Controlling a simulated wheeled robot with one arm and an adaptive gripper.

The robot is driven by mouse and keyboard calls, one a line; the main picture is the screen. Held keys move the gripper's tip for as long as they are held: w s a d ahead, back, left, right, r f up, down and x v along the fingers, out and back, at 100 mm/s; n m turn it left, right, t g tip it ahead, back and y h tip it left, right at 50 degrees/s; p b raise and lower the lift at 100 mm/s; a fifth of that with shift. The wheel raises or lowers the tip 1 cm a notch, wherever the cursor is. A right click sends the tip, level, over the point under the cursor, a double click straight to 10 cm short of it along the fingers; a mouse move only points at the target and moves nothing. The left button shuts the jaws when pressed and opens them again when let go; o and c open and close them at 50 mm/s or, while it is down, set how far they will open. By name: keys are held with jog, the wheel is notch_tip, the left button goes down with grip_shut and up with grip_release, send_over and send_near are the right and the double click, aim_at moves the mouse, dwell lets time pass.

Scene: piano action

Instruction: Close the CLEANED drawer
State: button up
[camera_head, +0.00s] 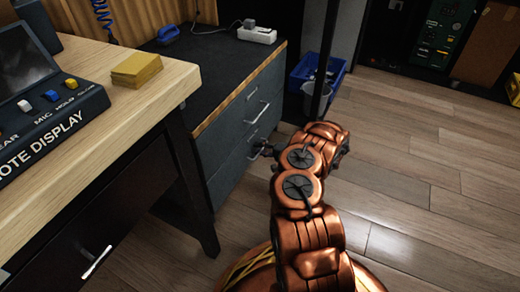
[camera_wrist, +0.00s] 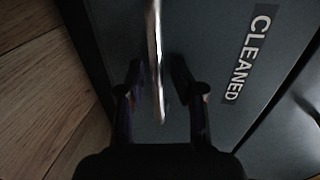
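The CLEANED drawer (camera_wrist: 210,65) has a dark grey front with a white CLEANED label (camera_wrist: 246,60) in the wrist view. Its metal bar handle (camera_wrist: 154,55) lies between the two black fingers of my gripper (camera_wrist: 157,80). The fingers stand apart on either side of the handle, with a visible gap on each side. In the head view my gripper (camera_head: 266,150) is at the lower front of the dark drawer cabinet (camera_head: 228,128). My arm and gripper partly hide this drawer there, and I cannot tell how far out it is.
Another drawer with its own handle (camera_wrist: 309,107) adjoins it in the wrist view. A wooden-topped desk (camera_head: 125,125) stands at the left, close to the cabinet. A blue bin (camera_head: 305,72) and a dark post (camera_head: 326,60) stand beyond the cabinet. Wooden floor (camera_head: 430,170) is clear at right.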

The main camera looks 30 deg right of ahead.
jog(key=shift+s+d, duration=0.1)
jog(key=v, duration=1.2)
dwell(0.5)
